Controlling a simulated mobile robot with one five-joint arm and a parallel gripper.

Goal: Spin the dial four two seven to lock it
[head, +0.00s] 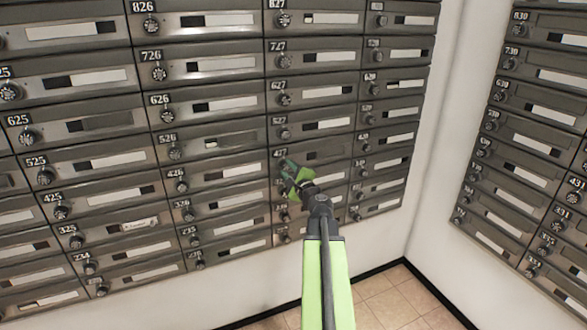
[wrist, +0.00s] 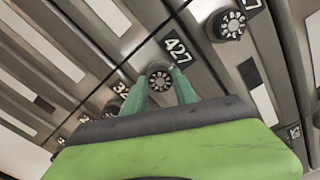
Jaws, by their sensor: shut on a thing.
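The dial of mailbox 427 (wrist: 160,80) is a small round knob with white markings, just below the "427" label (wrist: 178,48) in the wrist view. My gripper (wrist: 159,77) has its two green fingers on either side of this dial and is shut on it. In the head view my gripper (head: 287,166) reaches the left end of mailbox 427 (head: 325,155), just below its label. The gripper covers the dial there. The digits on the dial are too small to read.
Rows of grey mailboxes with similar dials fill the wall. The dial of mailbox 527 (head: 282,134) is close above, and another dial (wrist: 230,25) shows at the upper right of the wrist view. A second bank of mailboxes (head: 535,125) stands on the right wall, past a white corner.

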